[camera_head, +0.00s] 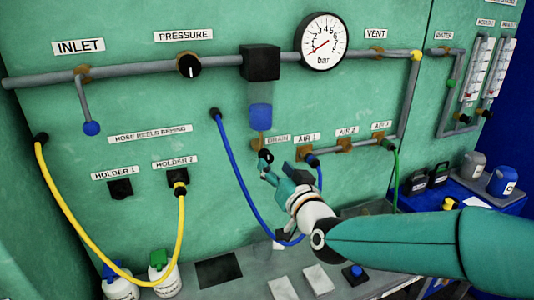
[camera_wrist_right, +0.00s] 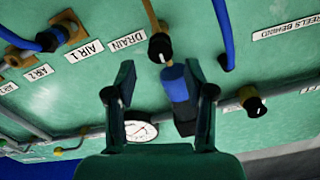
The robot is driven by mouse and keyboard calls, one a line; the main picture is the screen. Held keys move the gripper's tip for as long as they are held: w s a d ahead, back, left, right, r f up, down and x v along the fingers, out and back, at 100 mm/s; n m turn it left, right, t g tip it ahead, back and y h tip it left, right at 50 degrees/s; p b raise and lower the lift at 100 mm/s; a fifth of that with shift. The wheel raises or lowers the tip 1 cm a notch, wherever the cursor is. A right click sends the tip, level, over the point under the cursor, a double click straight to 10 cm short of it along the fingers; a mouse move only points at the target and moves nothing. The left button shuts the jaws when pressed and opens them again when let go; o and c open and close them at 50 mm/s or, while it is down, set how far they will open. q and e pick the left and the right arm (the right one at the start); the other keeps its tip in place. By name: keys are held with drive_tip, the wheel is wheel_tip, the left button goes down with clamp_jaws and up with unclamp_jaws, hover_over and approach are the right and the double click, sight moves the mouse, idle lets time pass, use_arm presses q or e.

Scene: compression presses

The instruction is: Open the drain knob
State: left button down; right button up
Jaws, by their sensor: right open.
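The drain knob (camera_head: 266,156) is a small black knob on a brass fitting beneath the blue filter bowl (camera_head: 260,117), left of the DRAIN label (camera_head: 278,139). In the right wrist view, which is upside down, the drain knob (camera_wrist_right: 160,47) shows beyond the fingertips, roughly centred between them. My right gripper (camera_head: 267,170) is open, just below and in front of the knob, and partly overlaps it in the head view. In the wrist view its two fingers (camera_wrist_right: 163,82) are apart with nothing gripped. Contact with the knob cannot be told. My left gripper is not in view.
A blue hose (camera_head: 232,165) hangs left of the gripper. The AIR 1 outlet (camera_head: 309,157) is close on the right. The pressure gauge (camera_head: 322,42) and black regulator block (camera_head: 260,62) sit above. A grey bench (camera_head: 235,288) with bottles (camera_head: 163,275) lies below.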

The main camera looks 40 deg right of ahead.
sight(268, 159)
drive_tip(key=p+x, duration=0.1)
drive_tip(key=x, duration=0.5)
drive_tip(key=shift+s, duration=0.1)
drive_tip(key=shift+c, duration=0.4)
clamp_jaws()
